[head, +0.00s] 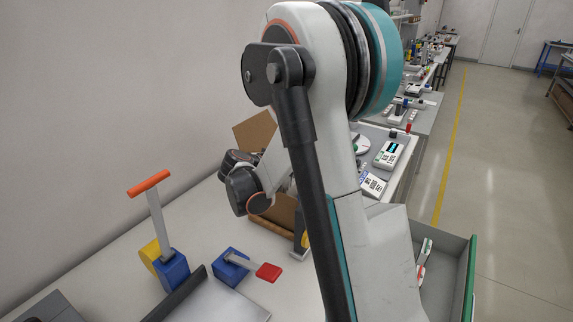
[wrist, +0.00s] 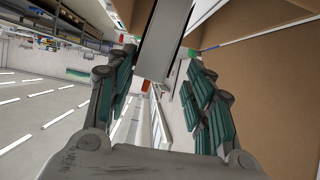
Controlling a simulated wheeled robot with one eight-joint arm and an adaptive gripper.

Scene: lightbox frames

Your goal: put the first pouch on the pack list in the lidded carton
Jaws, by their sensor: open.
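The brown carton (head: 255,131) stands behind my arm in the head view, with a flap raised; my arm hides much of it. Cardboard fills the right side of the wrist view (wrist: 275,95), close beside my gripper (wrist: 160,72). My gripper's teal-padded fingers are open and spread apart. A pale grey strip (wrist: 166,38) shows between them at the top; I cannot tell what it is or whether it touches them. No pouch can be made out for sure. I cannot pick out a readable pack list.
A grey bin with a green edge (head: 455,285) at right holds small white, green and red items. Instruments line the benches behind.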

